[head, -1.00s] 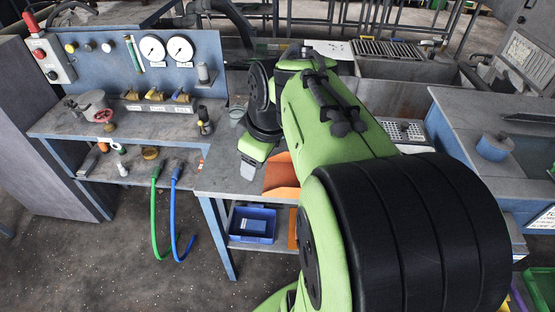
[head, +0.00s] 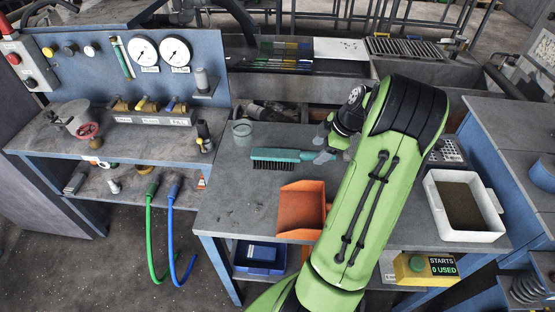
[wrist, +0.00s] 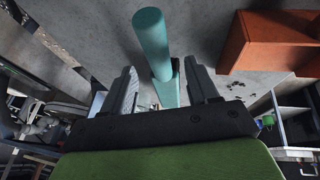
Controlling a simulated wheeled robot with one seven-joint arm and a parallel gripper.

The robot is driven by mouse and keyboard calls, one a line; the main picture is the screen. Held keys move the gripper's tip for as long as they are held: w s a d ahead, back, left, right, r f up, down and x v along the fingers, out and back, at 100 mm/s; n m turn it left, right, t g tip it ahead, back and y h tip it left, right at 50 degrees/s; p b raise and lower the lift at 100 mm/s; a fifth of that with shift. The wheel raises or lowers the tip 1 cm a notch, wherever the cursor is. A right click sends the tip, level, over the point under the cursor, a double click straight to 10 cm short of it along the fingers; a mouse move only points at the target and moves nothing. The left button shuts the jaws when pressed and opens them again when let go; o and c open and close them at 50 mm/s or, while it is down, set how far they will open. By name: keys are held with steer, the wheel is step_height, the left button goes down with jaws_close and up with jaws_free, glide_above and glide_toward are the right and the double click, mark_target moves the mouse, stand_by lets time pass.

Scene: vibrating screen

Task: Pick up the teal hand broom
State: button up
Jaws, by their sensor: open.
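The teal hand broom (head: 285,155) lies on the grey table, its dark bristles toward the table and its handle end toward my gripper (head: 321,148). My gripper is open at the handle end, on the broom's right. In the wrist view the teal handle (wrist: 151,35) passes through the gap between the two fingers of my gripper (wrist: 160,72), with space on both sides. I cannot tell how far above or around the handle the fingers are.
An orange dustpan (head: 300,205) lies just in front of the broom; it also shows in the wrist view (wrist: 265,45). A grey cup (head: 243,131) stands behind the bristle end. A white tray (head: 446,225) of dark grains is at the right.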

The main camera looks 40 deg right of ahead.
mark_target(315, 153)
steer(key=b+x, duration=0.1)
steer(key=x, duration=0.4)
steer(key=c, duration=1)
step_height(315, 153, up, 10)
steer(key=shift+r+p, duration=0.1)
steer(key=shift+p, duration=1.15)
